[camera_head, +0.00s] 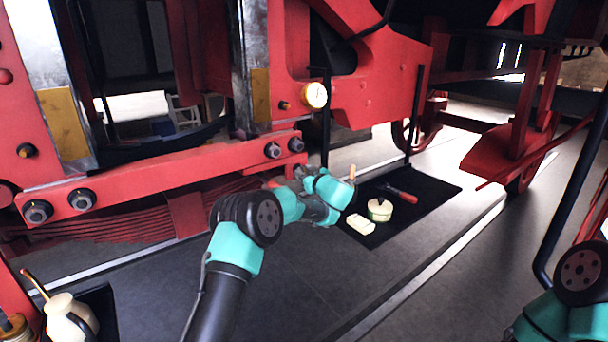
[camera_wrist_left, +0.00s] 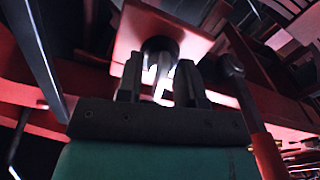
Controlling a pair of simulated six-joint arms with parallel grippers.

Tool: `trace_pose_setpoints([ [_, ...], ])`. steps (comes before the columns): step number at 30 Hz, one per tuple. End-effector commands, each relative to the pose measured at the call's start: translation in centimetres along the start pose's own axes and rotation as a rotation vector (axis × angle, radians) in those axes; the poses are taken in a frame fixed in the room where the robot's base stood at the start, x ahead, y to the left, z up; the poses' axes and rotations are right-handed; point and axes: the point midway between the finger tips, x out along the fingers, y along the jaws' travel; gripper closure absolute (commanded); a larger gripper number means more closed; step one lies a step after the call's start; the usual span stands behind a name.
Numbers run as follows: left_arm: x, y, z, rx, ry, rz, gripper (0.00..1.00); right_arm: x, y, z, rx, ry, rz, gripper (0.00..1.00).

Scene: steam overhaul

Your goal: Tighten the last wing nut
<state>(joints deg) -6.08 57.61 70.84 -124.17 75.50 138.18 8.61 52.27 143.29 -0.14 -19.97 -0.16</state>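My left gripper (camera_head: 280,184) is low beside the red beam (camera_head: 160,172), at its right end, and small in the head view. In the left wrist view its two dark fingers (camera_wrist_left: 160,82) stand apart. A dark round stem (camera_wrist_left: 160,45) under a red plate lies just beyond and between the fingertips. Bright gaps show between the fingers, and I cannot make out a wing nut there. Dark bolt heads or nuts sit on the beam, at its left (camera_head: 82,199) and at its right (camera_head: 273,150). My right gripper is outside both views.
A black mat (camera_head: 435,186) on the floor holds a round cream tin (camera_head: 380,210), a pale block (camera_head: 361,224) and a red-handled tool (camera_head: 402,194). A round gauge (camera_head: 314,95) is on the red frame. A cream can (camera_head: 65,318) stands at lower left.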

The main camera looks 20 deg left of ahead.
Motion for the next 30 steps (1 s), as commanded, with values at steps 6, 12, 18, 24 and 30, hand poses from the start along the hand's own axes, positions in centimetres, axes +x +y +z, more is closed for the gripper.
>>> trace_pose_setpoints([
  [6,-0.02,-0.01,-0.01,0.000,0.000,0.000,0.77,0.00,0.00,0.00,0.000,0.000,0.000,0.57],
  [12,-0.03,-0.02,-0.01,0.000,0.000,-0.001,0.97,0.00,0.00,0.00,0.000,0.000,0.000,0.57],
  [18,-0.03,-0.02,-0.01,0.005,0.000,-0.001,0.99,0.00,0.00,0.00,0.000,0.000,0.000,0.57],
  [24,-0.04,-0.02,-0.01,0.046,0.000,-0.001,0.99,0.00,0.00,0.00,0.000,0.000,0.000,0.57],
  [30,-0.04,-0.04,-0.02,0.142,0.000,-0.001,0.99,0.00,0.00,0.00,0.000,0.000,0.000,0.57],
])
